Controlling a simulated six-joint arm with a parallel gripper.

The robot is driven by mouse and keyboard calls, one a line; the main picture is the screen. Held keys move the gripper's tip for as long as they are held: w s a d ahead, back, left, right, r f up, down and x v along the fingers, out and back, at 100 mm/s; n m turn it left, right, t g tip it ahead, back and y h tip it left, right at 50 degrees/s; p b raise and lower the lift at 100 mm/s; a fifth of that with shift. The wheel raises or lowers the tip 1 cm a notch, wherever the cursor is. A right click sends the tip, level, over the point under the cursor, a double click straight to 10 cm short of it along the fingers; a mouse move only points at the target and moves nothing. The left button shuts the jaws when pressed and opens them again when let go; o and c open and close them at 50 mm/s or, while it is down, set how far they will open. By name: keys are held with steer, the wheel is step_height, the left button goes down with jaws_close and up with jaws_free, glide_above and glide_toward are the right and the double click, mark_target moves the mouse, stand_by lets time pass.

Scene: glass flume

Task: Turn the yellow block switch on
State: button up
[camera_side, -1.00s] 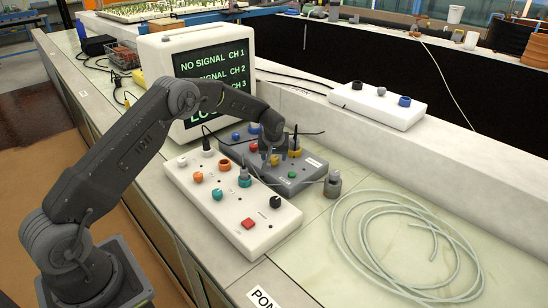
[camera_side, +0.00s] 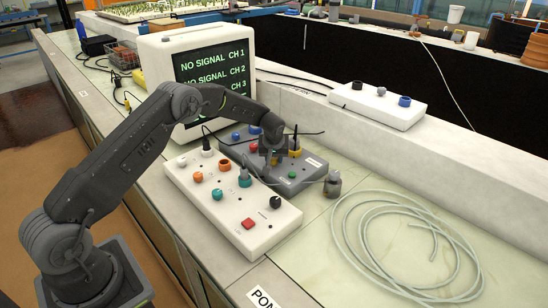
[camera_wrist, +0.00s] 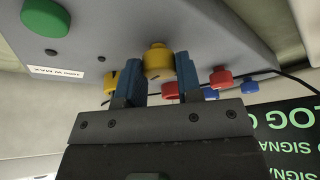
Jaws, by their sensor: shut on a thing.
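The yellow block switch (camera_wrist: 158,60) sits on the face of a grey control box (camera_side: 308,181). In the wrist view it stands between the two blue-padded fingers of my gripper (camera_wrist: 158,78), which is shut on it. In the side view my gripper (camera_side: 272,158) is over the middle of the grey box and mostly hides the switch. Whether the switch is on or off cannot be told.
A white box (camera_side: 225,225) with several knobs stands in front. Another yellow part (camera_side: 295,152) with a cable is close by on the right. A monitor (camera_side: 208,72) reads NO SIGNAL. Coiled tubing (camera_side: 400,250) lies at right; a white panel (camera_side: 378,105) stands behind.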

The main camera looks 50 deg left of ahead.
steer(key=shift+m+t+h, duration=0.4)
steer(key=shift+m+h, duration=0.1)
steer(key=shift+m, duration=1)
steer(key=o, duration=0.9)
steer(key=shift+o, duration=0.2)
steer(key=v, duration=1.4)
